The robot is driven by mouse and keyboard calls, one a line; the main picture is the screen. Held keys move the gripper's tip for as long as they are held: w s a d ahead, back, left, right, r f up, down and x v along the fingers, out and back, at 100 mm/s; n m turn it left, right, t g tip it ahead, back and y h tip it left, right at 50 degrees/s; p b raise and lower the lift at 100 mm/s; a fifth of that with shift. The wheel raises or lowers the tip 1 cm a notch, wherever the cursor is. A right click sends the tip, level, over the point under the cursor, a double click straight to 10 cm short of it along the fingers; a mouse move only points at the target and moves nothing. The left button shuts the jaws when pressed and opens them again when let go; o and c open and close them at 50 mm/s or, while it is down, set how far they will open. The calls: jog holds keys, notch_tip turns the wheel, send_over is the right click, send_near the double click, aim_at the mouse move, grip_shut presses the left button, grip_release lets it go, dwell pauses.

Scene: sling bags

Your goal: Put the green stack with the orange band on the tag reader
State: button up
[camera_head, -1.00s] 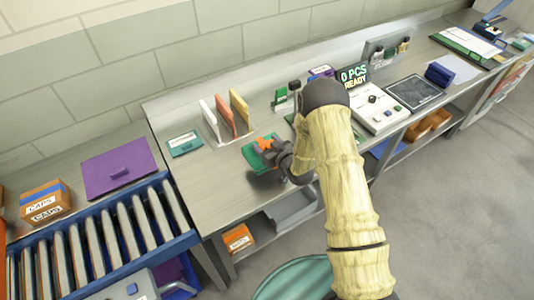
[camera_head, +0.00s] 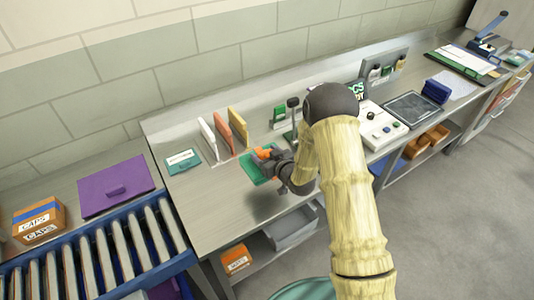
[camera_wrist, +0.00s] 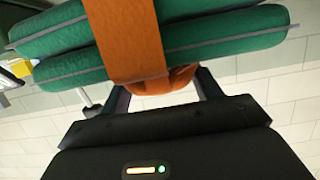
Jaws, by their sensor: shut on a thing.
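The green stack (camera_head: 257,168) with its orange band (camera_head: 268,153) is in my gripper (camera_head: 276,164), above the bench, right of the upright dividers. In the wrist view the green stack (camera_wrist: 220,32) shows as two thick grey-edged layers across the top, slightly tilted. The orange band (camera_wrist: 135,40) wraps its middle, and my gripper (camera_wrist: 160,90) is shut on the bunched orange part beneath it. A dark flat pad (camera_head: 411,108), which looks like the tag reader, lies on the bench to the right, beside a white console (camera_head: 381,127). My arm partly hides the display behind it.
White, orange and tan dividers (camera_head: 238,127) stand left of the stack. A small post (camera_head: 293,112) and a green item (camera_head: 279,114) stand near it. Blue folded items (camera_head: 436,90) lie right of the pad. The pad's top looks clear.

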jog(key=s+d+f+m+t+h, duration=0.1)
jog(key=s+d+f+m+h, duration=0.2)
jog(key=d, duration=0.6)
jog(key=s+d+f+m+t+h+b, duration=0.1)
jog(key=s+d+f+m+h, duration=0.2)
jog(key=s+d, duration=0.4)
jog(key=shift+s+d+f+m+h, duration=0.15)
jog(key=shift+d+f+m+h, duration=0.25)
jog(key=shift+d+f+h, duration=0.6)
jog(key=shift+d+r, duration=0.15)
jog(key=shift+d, duration=0.05)
